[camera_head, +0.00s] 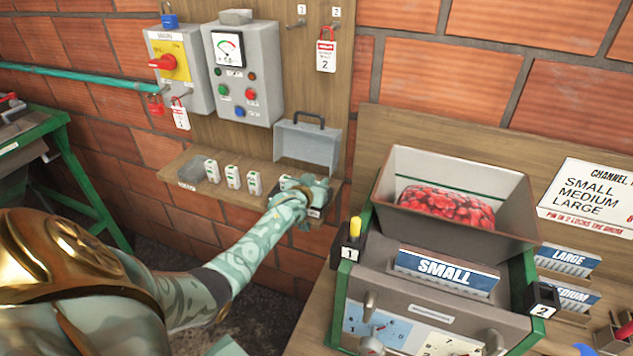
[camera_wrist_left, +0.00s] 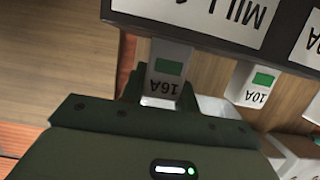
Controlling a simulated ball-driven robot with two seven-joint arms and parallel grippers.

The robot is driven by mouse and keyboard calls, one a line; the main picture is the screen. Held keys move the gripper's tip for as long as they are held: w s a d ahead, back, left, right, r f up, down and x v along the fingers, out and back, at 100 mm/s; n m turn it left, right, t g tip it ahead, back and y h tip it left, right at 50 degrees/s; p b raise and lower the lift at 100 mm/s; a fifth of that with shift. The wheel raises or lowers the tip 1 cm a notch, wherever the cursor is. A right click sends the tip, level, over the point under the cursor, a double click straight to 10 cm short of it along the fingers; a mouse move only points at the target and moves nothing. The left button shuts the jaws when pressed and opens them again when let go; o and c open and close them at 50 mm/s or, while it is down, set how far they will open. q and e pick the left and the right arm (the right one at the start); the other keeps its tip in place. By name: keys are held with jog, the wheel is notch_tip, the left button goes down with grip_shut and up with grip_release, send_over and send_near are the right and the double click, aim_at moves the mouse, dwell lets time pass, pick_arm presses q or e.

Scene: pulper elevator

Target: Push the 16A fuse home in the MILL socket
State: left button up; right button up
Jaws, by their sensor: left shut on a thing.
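My left gripper (camera_head: 312,190) is at the fuse block (camera_head: 314,211) on the wooden shelf, its hand covering much of the block. In the left wrist view the left gripper (camera_wrist_left: 163,104) is shut on a white fuse with a green patch, the 16A fuse (camera_wrist_left: 168,68). Its marking reads upside down there. The fuse is at the edge of the dark block, in line with the MILL label (camera_wrist_left: 200,15). I cannot tell how deep it sits. The 16A fuse is hidden by the hand in the head view.
A 10A fuse (camera_wrist_left: 252,84) is beside the 16A fuse, by the block's neighbouring label. Several white fuses (camera_head: 233,177) stand along the shelf. A grey lidded cover (camera_head: 307,145) is above the block. A hopper of red berries (camera_head: 445,203) stands to the right.

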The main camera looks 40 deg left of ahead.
pick_arm(q)
jog(key=shift+f, duration=0.35)
dwell(0.4)
jog(key=o, duration=1.2)
jog(key=p+v, duration=0.2)
jog(key=v, duration=0.3)
jog(key=shift+s+r, duration=0.2)
jog(key=shift+s, duration=0.05)
jog(key=p+v, duration=0.1)
jog(key=v, duration=0.9)
jog(key=shift+s+d+p, duration=0.1)
jog(key=shift+s+p, duration=0.25)
jog(key=shift+s, duration=0.05)
jog(key=shift+f, duration=0.15)
